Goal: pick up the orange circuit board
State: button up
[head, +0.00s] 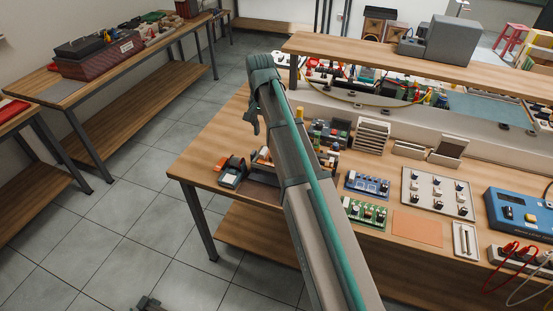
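A flat, plain orange board (417,229) lies on the wooden workbench, right of my arm and near the bench's front edge. It is the only flat orange board I can make out, and no parts show on it. My gripper (253,123) hangs from the far end of my raised arm, in front of the bench's left end in the picture. It is well up and left of the orange board, not touching it. Its fingers are small and seen edge-on, so their opening is unclear. Nothing shows held in it.
A green circuit board (365,212) lies just left of the orange board, a blue one (367,184) behind it. A switch panel (437,192) stands behind; a white strip (465,241) and blue meter (520,215) are right. A raised shelf (430,64) spans the bench's back.

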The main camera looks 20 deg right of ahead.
aim_at(264, 150)
jog(key=shift+w+d+f+p, duration=0.1)
jog(key=shift+f+p, duration=0.65)
jog(key=shift+f, duration=1.55)
jog(key=shift+w+d+f+p, duration=0.1)
jog(key=shift+f+p, duration=0.65)
jog(key=shift+f, duration=1.5)
grip_shut()
